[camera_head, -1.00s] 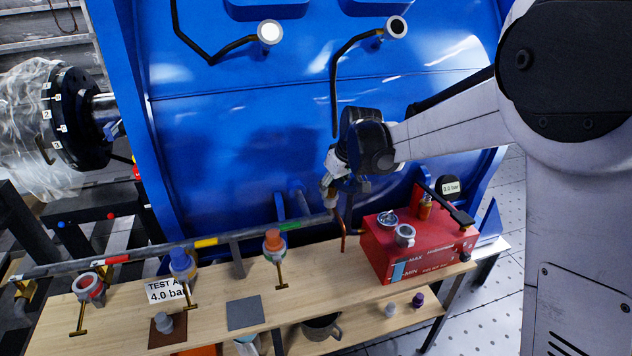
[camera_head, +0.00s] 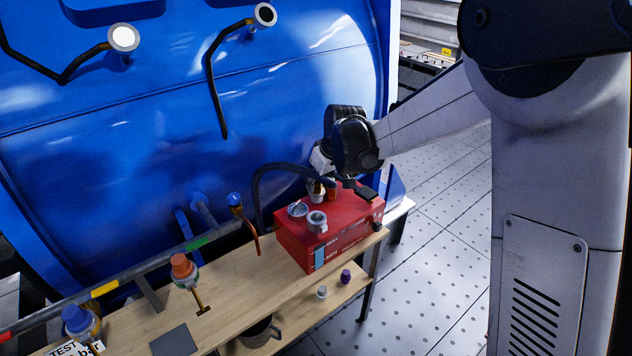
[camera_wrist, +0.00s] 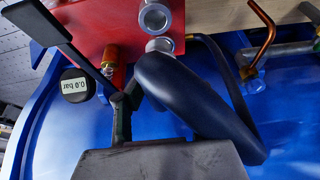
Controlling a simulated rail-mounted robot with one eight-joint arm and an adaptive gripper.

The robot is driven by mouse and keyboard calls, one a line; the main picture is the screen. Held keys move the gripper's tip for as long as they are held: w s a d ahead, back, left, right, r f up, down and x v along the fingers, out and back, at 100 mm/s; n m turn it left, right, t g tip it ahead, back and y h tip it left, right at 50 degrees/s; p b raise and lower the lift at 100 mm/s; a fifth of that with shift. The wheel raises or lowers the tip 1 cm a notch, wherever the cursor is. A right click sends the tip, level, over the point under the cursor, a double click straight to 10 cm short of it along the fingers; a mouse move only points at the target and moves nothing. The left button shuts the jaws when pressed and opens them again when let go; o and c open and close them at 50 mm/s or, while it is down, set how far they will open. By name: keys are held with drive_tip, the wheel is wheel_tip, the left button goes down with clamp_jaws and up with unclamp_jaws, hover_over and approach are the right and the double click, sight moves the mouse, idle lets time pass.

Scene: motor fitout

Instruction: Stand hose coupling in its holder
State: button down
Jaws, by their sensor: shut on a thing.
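My gripper (camera_head: 319,174) is just above the back of the red box (camera_head: 345,240). It is shut on the end of a dark hose (camera_head: 262,185), which arcs down behind the box. A pale hose coupling (camera_head: 316,191) shows below the fingers; its lower end is hard to make out. I cannot tell which is the holder.
A black lever (camera_head: 362,190) and an orange-brass fitting (camera_wrist: 112,65) are close to my gripper, with a 0.0 bar gauge (camera_wrist: 74,86). A copper pipe (camera_head: 249,230) with a blue top rises left of the box. The blue tank (camera_head: 150,180) is behind. The bench (camera_head: 235,285) is partly clear.

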sight(331, 183)
drive_tip(key=shift+b, duration=0.35)
drive_tip(key=shift+f+b, duration=2.15)
drive_tip(key=shift+f, duration=0.75)
drive_tip(key=shift+f+b, duration=1.95)
drive_tip(key=shift+b, duration=0.25)
drive_tip(key=c, duration=1.3)
unclamp_jaws()
drive_tip(key=shift+r, duration=0.1)
drive_tip(key=v, duration=1.2)
drive_tip(key=shift+s, duration=0.1)
